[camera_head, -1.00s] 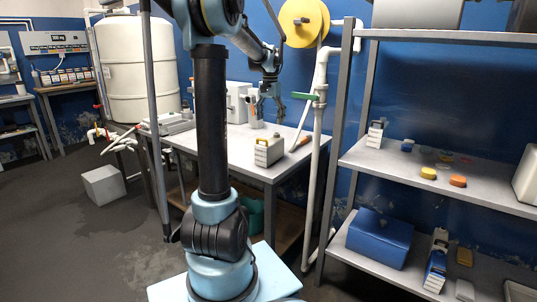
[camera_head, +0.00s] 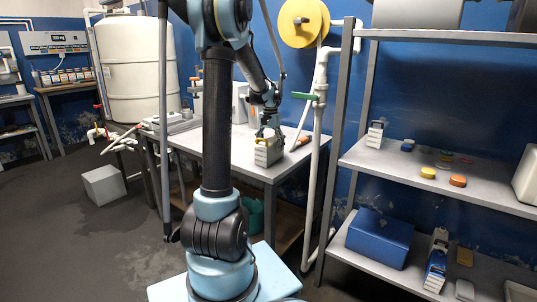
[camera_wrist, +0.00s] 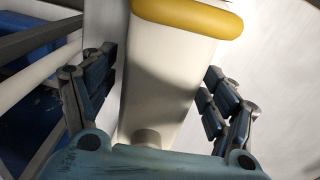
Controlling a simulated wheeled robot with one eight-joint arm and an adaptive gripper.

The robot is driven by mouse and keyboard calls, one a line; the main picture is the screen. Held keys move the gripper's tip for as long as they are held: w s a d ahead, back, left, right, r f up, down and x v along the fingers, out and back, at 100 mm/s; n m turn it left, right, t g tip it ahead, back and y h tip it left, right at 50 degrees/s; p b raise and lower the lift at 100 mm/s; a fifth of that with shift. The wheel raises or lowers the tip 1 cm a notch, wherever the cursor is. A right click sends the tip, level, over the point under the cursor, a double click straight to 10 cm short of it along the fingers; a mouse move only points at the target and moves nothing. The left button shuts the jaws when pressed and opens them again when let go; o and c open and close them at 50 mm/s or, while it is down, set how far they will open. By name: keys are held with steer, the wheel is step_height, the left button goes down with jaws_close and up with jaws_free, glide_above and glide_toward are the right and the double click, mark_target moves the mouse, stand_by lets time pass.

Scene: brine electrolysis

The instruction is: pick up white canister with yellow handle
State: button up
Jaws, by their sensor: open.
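The white canister with yellow handle (camera_head: 268,152) stands upright on the table near its front right corner. In the wrist view its pale body (camera_wrist: 165,85) and yellow handle (camera_wrist: 187,17) fill the middle. My gripper (camera_head: 268,133) is just over the canister, pointing down. In the wrist view my gripper (camera_wrist: 157,100) is open, with one finger on each side of the canister body. Gaps show between the fingers and the body, and I see no contact. In the head view the fingers hide part of the canister's top.
The grey table (camera_head: 225,145) carries several items at its back. A white pipe with a green valve lever (camera_head: 304,96) rises right of the table. A metal shelf (camera_head: 440,180) stands at right with a similar canister (camera_head: 375,134). A grey block (camera_head: 104,185) lies on the floor.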

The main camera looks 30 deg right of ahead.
steer(key=shift+f, duration=1.4)
steer(key=c, duration=1.3)
steer(key=shift+o, duration=0.2)
steer(key=shift+r, duration=0.15)
